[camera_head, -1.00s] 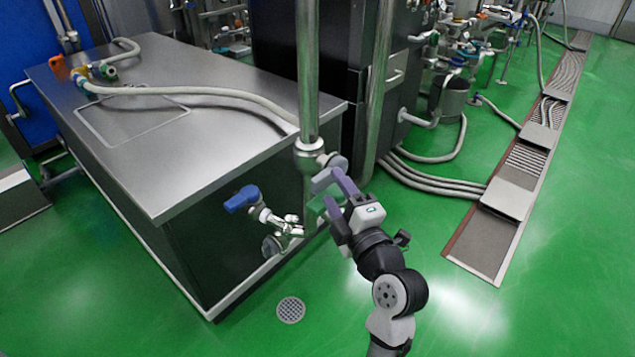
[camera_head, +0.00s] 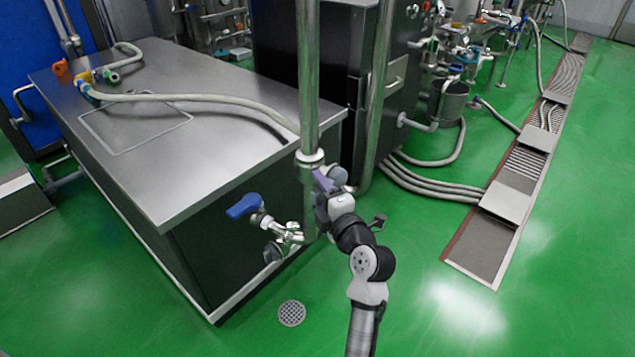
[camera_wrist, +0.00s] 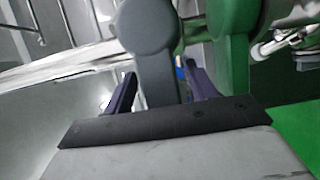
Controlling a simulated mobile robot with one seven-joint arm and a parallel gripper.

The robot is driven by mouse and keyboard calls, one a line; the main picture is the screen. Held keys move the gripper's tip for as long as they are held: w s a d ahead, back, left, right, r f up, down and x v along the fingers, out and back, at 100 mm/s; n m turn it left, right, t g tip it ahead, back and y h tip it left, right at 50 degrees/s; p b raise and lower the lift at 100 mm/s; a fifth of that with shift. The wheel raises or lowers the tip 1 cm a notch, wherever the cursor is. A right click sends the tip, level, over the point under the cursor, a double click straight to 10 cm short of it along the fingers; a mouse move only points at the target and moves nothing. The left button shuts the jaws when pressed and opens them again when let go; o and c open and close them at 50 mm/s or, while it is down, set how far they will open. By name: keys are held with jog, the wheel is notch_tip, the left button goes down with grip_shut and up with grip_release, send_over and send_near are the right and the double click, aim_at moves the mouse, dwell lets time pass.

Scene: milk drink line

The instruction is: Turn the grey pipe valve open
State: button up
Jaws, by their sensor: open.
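The grey pipe valve shows in the wrist view as a grey lever with a round head (camera_wrist: 150,32). Its shaft runs down between the two purple fingers of my open gripper (camera_wrist: 160,88). I cannot tell whether the fingers touch it. In the head view, a round grey part of the valve (camera_head: 338,174) shows at the steel pipe, just behind my gripper (camera_head: 324,184); the rest is hidden by the gripper. A green lever (camera_wrist: 234,62) stands right of the grey one in the wrist view, outside the fingers.
The vertical steel pipe (camera_head: 309,90) rises beside the steel counter (camera_head: 215,150). A blue-handled tap (camera_head: 244,205) sticks out of the counter's front, left of my gripper. Hoses (camera_head: 435,177) lie on the green floor to the right.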

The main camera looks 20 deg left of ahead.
jog(key=shift+w+a, duration=0.5)
jog(key=shift+a, duration=0.05)
grip_shut()
